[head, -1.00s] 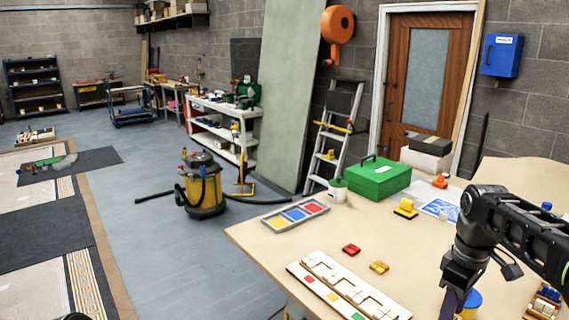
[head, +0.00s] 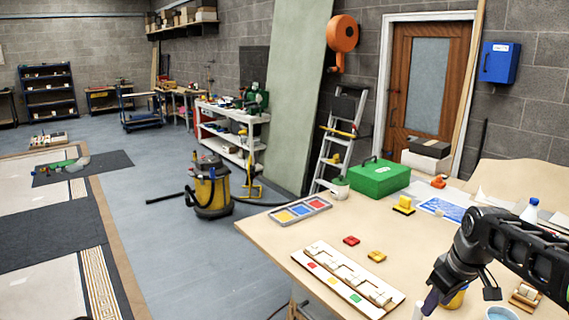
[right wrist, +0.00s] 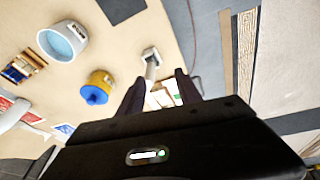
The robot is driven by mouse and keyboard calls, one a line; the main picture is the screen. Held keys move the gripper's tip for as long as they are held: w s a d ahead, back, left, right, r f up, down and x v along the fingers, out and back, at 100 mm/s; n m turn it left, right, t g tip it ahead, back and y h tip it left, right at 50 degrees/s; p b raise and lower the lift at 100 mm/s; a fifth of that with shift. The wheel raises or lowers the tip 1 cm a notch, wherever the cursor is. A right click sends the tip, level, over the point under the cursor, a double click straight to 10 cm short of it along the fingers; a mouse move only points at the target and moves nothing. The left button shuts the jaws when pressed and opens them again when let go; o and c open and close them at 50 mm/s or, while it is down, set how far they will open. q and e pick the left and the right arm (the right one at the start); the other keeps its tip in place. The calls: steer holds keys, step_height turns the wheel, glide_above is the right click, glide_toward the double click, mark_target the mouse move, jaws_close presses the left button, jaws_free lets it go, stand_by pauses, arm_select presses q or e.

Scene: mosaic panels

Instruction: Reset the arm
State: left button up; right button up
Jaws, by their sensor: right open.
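My right arm reaches in from the right edge of the head view. Its gripper (head: 432,302) points down above the table (head: 262,237), near the right end of a pale board (head: 322,283) with colored tiles. In the right wrist view the two fingers of the right gripper (right wrist: 160,88) stand apart, with nothing held between them. Part of a pale piece with a green patch (right wrist: 166,94) shows beyond the fingers. My left gripper is not in view.
Table's front left is bare.

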steer(key=w+a+f+m+t+y, duration=0.1)
steer(key=w+a+f+m, duration=0.1)
steer(key=a+f, duration=0.4)
steer(key=w+a+f+m+t+y, duration=0.1)
steer(key=w+a+f, duration=0.15)
steer(key=f, duration=0.55)
steer(key=s+a+f+m, duration=0.2)
steer(key=s+a+f, duration=0.3)
steer(key=a+f, duration=0.5)
steer(key=s+a+f+g, duration=0.1)
steer(key=s+a+f, duration=0.2)
steer(key=s+f, duration=0.3)
steer(key=s+a+f+m+g+y+b, duration=0.1)
steer(key=s+f, duration=0.5)
steer(key=s, duration=0.6)
steer(key=s+a+f+g+b, duration=0.1)
steer(key=s+a+f+g, duration=0.1)
steer(key=s+a+f, duration=0.3)
steer(key=s+f, duration=0.1)
steer(key=s, duration=0.3)
steer(key=shift+s+a+f+m+g+y, duration=0.2)
steer(key=shift+s+a+m+g+y, duration=0.1)
steer(key=shift+g, duration=0.1)
